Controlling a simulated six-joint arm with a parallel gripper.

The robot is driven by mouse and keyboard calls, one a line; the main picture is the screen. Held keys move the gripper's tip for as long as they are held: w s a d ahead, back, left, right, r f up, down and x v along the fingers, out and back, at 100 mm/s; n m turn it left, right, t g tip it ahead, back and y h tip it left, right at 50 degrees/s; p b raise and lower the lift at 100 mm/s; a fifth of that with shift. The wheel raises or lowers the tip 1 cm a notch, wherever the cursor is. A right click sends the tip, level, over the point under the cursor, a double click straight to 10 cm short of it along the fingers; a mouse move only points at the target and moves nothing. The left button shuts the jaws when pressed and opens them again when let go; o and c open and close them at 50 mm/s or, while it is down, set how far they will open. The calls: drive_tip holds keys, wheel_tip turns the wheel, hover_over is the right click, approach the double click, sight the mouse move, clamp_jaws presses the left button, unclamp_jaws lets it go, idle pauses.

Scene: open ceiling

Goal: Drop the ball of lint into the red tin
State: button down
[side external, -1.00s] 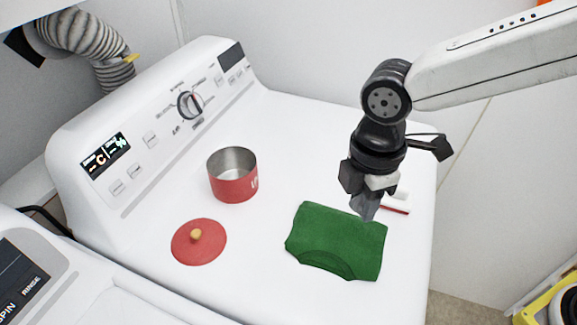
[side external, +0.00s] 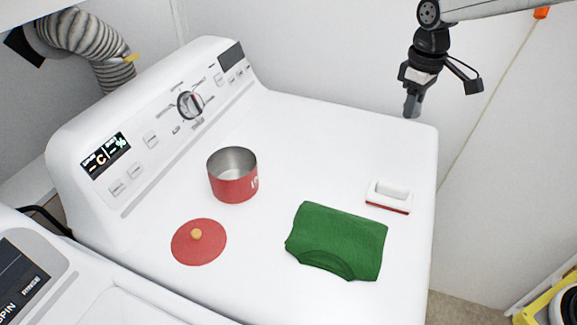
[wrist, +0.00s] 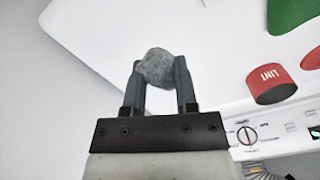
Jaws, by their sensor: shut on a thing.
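My gripper (side external: 412,104) is high over the far right corner of the white machine top, up and to the right of the red tin. In the wrist view my gripper (wrist: 158,82) is shut on the grey ball of lint (wrist: 156,66), which sits between the fingertips. In the side view the ball cannot be told apart from the fingers. The red tin (side external: 233,187) stands upright and open on the machine top, and looks empty. It also shows in the wrist view (wrist: 271,86), with "LINT" on its side.
A red lid (side external: 200,248) with a wooden knob lies in front of the tin. A folded green cloth (side external: 338,238) lies to the right. A white and red brush (side external: 389,197) lies near the right edge. The control panel (side external: 150,130) rises behind the tin.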

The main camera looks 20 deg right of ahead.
drive_tip(key=shift+w+d+m, duration=0.15)
drive_tip(key=shift+d+m, duration=0.1)
drive_tip(key=shift+d, duration=0.35)
drive_tip(key=shift+w+d+m, duration=0.15)
drive_tip(key=shift+d+m, duration=0.1)
drive_tip(key=shift+d, duration=0.35)
drive_tip(key=s+a+r, duration=0.1)
drive_tip(key=s+a, duration=0.1)
drive_tip(key=a, duration=0.8)
drive_tip(key=s+a+r, duration=0.2)
drive_tip(key=a, duration=0.8)
drive_tip(key=s+a+r+n, duration=0.1)
drive_tip(key=s+a+r, duration=0.1)
drive_tip(key=a, duration=0.8)
drive_tip(key=shift+s+a, duration=0.15)
drive_tip(key=shift+f, duration=0.1)
